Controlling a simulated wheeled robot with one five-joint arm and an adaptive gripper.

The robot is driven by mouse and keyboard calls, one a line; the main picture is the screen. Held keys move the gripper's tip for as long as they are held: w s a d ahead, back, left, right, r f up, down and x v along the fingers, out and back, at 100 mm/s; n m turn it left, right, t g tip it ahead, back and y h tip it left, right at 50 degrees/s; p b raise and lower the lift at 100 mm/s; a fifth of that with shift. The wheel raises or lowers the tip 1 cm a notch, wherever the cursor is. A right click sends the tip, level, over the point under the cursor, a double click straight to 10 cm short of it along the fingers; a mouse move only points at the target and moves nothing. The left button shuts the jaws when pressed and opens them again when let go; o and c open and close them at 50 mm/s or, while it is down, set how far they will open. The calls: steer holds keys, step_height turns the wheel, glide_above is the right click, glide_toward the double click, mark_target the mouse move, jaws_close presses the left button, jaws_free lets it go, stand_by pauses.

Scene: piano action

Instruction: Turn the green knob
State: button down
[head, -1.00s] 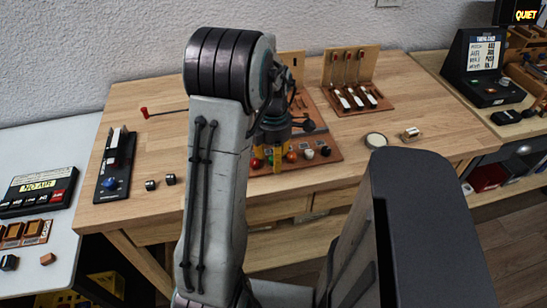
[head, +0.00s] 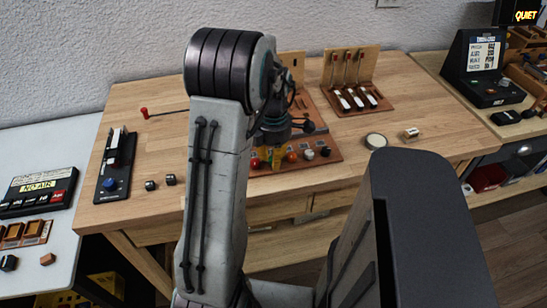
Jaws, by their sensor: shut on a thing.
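A row of coloured knobs runs along the front of a brown wooden board (head: 331,157) on the table. My gripper (head: 271,156), with yellow fingertips, points down at this row behind my arm. It is shut around the spot between the red knob (head: 255,163) and the orange knob (head: 291,157). The green knob sits there between the fingertips and is almost wholly hidden by them, so its angle cannot be told.
A grey knob (head: 309,154) and a white knob (head: 325,151) stand right of the orange one. A lever board (head: 372,101) stands behind. A round pale disc (head: 376,140) lies at right. A black stand with a blue knob (head: 110,185) is at left.

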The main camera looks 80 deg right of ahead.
steer(key=shift+m, duration=0.8)
steer(key=c, duration=1)
jaws_free()
steer(key=shift+c, duration=0.2)
